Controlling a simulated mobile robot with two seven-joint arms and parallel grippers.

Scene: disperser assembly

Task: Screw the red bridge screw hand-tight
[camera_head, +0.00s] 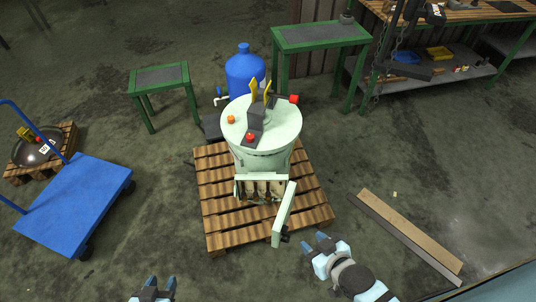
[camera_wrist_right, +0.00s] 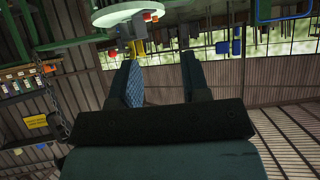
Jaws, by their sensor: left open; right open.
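The pale green disperser vessel (camera_head: 265,145) stands upright on a wooden pallet. Its round lid carries a dark bridge (camera_head: 256,116) with yellow upright parts. A red knob (camera_head: 251,136) sits at the bridge's front end, and another red part (camera_head: 294,99) is at the lid's right rim. I cannot tell for sure which is the bridge screw. My right gripper (camera_head: 314,243) is open and empty, right of the pallet and apart from the vessel. Its fingers (camera_wrist_right: 165,80) show spread in the right wrist view, with the lid and red parts beyond. My left gripper (camera_head: 154,286) is open and empty at the bottom edge.
The pallet (camera_head: 222,232) surrounds the vessel's foot. An open pale door (camera_head: 284,214) sticks out at the vessel's front. A blue cart (camera_head: 75,205) stands left, a blue tank (camera_head: 244,70) and green tables (camera_head: 320,36) behind. Planks (camera_head: 410,232) lie right. Floor between cart and pallet is clear.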

